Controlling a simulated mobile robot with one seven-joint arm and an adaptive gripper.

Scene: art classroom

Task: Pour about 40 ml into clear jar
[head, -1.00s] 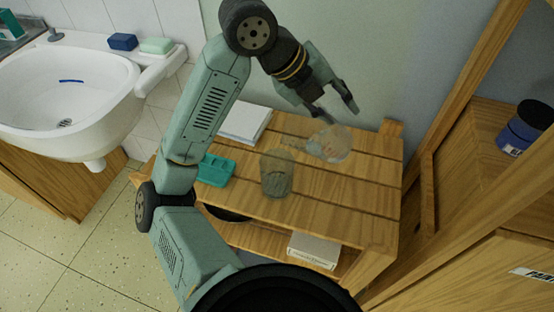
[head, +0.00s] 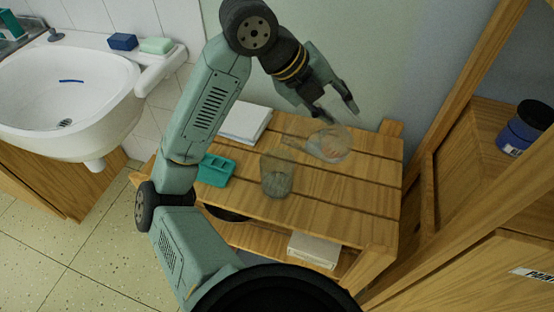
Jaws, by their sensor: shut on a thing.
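The clear jar (head: 277,176) stands upright on the slatted wooden bench (head: 335,205); its lower part looks greyer than its upper part. My gripper (head: 335,110) is above the bench, behind and to the right of the jar, shut on a clear rounded vessel (head: 331,145). The vessel is tilted, with its narrow neck pointing left to just above and behind the jar's rim. Whether liquid is running from it cannot be made out, and the jar's liquid level is unclear.
A teal box-like object (head: 216,170) and a white stack of paper (head: 245,122) lie on the bench left of the jar. A pale box (head: 314,250) is on the lower shelf. A wooden frame stands at right, a sink (head: 65,95) at left.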

